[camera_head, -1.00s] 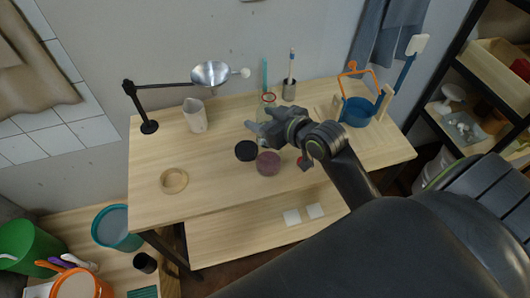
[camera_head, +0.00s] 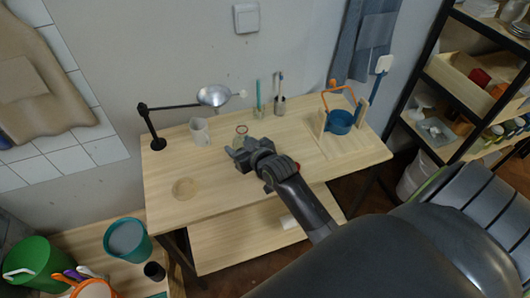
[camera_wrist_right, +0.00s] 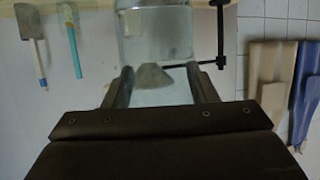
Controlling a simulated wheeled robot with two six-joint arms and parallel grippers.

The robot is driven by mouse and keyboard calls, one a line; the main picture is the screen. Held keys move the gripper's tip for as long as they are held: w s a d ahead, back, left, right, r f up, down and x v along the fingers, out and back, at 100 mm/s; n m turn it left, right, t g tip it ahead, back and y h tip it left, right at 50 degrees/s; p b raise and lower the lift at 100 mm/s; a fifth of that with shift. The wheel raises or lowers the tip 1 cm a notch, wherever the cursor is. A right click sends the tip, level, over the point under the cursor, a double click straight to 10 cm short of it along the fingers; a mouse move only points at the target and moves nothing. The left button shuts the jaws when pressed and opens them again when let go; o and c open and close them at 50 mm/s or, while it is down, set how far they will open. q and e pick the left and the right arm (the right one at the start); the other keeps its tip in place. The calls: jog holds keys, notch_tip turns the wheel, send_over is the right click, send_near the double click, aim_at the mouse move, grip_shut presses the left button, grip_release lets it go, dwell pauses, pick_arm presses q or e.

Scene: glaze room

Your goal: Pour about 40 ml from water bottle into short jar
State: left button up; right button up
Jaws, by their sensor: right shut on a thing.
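My right gripper (camera_head: 240,152) is above the middle of the table, shut on a clear vessel that looks like the water bottle (camera_head: 241,130). In the head view only its ringed, reddish mouth and a bit of its clear wall show past the gripper. In the right wrist view the clear bottle (camera_wrist_right: 155,35) stands beyond the fingers, with pale liquid in it. I cannot pick out the short jar now; the gripper and forearm cover the table spot where a dark red round vessel and a black disc stood earlier. My left gripper is not in view.
A wooden ring (camera_head: 185,188) lies at the table's front left. A pale pitcher (camera_head: 200,132) and a lamp (camera_head: 214,96) stand behind it. The table's left front is mostly clear.

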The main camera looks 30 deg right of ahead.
jog(key=shift+w+d+f+p, duration=0.25)
jog(key=shift+w+p, duration=0.1)
jog(key=shift+w, duration=0.2)
jog(key=shift+a+f, duration=0.15)
jog(key=shift+a, duration=0.05)
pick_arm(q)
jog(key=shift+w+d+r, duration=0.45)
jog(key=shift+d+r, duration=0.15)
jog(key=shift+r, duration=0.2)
pick_arm(e)
jog(key=shift+h, duration=0.3)
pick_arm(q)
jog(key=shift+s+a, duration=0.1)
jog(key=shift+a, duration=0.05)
pick_arm(e)
jog(key=shift+f, duration=0.1)
